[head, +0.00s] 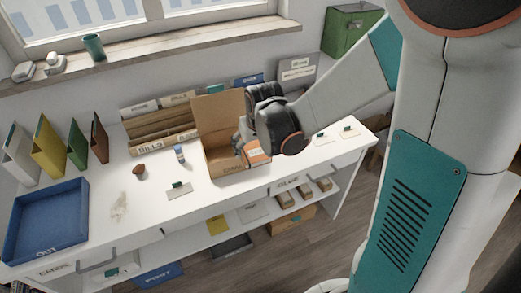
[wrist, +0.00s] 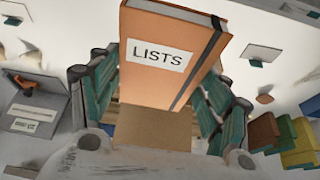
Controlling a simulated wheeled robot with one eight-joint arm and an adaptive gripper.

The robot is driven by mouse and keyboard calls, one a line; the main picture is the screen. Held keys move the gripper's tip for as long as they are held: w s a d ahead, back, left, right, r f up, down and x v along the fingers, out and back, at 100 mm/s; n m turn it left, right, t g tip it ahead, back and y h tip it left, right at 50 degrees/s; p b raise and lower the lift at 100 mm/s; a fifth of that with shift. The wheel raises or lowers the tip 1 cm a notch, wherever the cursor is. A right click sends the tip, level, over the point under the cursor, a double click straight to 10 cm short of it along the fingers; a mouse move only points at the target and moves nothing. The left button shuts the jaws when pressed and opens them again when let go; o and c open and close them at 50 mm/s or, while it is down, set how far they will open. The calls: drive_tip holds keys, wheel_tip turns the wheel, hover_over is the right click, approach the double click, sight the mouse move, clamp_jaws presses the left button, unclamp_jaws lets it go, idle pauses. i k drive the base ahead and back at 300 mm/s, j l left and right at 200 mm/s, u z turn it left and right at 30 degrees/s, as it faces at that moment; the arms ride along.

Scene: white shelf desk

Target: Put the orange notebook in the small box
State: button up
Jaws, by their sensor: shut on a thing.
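The orange notebook (wrist: 165,50), labelled LISTS with a dark elastic band, is between the teal finger pads of my gripper (wrist: 160,100). In the head view a small part of the notebook (head: 257,154) shows below my gripper (head: 250,140), at the right part of the small box. The small box (head: 232,178) is open brown cardboard with its back flap standing up. Its cardboard also shows beyond the notebook in the wrist view (wrist: 150,132). My wrist hides the box's right side. I cannot tell whether the notebook's lower edge is below the rim.
A wooden file rack (head: 150,142) stands left of the box. A small blue-labelled bottle (head: 179,153), a brown lump (head: 139,170) and a card holder (head: 178,190) are on the white desk (head: 150,205). A blue OUT tray (head: 45,235) and several coloured binders (head: 47,155) are farther left.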

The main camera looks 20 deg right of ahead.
sight(229, 151)
drive_tip(key=i+j+z, duration=0.1)
drive_tip(key=j+z, duration=0.3)
drive_tip(key=i+j+z, duration=0.1)
drive_tip(key=j+z, duration=0.75)
drive_tip(key=k+j+z, duration=0.1)
drive_tip(key=j+z, duration=0.3)
drive_tip(key=k+j, duration=0.1)
drive_tip(key=j, duration=0.6)
drive_tip(key=k+j+z, duration=0.1)
drive_tip(key=j, duration=0.25)
drive_tip(key=k+j, duration=0.15)
drive_tip(key=j, duration=0.2)
